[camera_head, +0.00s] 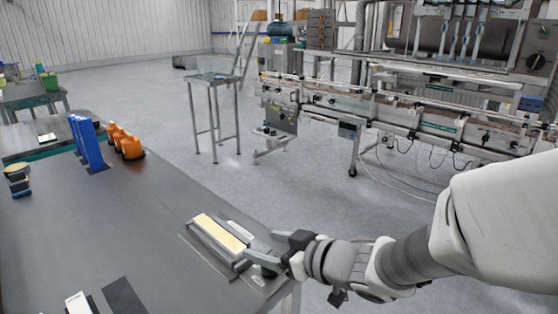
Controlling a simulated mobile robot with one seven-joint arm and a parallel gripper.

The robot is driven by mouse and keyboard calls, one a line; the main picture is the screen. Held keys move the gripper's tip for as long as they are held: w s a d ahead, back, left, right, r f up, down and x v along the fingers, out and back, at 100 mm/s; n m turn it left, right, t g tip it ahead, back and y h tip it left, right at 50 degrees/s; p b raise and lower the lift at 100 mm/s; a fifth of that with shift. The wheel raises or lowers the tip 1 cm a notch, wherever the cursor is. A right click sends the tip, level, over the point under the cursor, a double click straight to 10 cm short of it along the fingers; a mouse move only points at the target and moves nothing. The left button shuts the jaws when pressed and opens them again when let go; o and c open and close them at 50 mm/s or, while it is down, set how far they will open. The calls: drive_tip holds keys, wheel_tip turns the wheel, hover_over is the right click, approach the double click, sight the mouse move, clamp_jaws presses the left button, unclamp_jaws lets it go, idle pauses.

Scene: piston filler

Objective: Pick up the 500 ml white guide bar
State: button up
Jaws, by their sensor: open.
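A long cream-white bar (219,233) lies in a grey holder (199,243) near the right edge of the dark table. It looks like the white guide bar, but I cannot read any 500 ml marking. My gripper (263,248) is open just to the right of the holder's near end, low over the table edge. Its fingers point left toward the bar. I see nothing between them, and cannot tell whether a fingertip touches the holder.
Blue upright blocks (87,142) and orange parts (124,141) stand at the table's far end. A white piece (77,303) and a dark flat plate (124,296) lie at the near edge. The filler machine (400,108) stands across the floor. The table's middle (110,215) is clear.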

drive_tip(key=b, duration=0.5)
approach(223, 235)
drive_tip(key=shift+x, duration=0.85)
drive_tip(key=shift+w+a, duration=0.3)
drive_tip(key=shift+a, duration=0.05)
drive_tip(key=b+x, duration=0.1)
drive_tip(key=x, duration=0.1)
drive_tip(key=b+x, duration=0.2)
drive_tip(key=shift+a+f, duration=0.1)
drive_tip(key=shift+f, duration=0.4)
drive_tip(key=shift+w+a+b, duration=0.2)
drive_tip(key=shift+a+b, duration=0.1)
clamp_jaws()
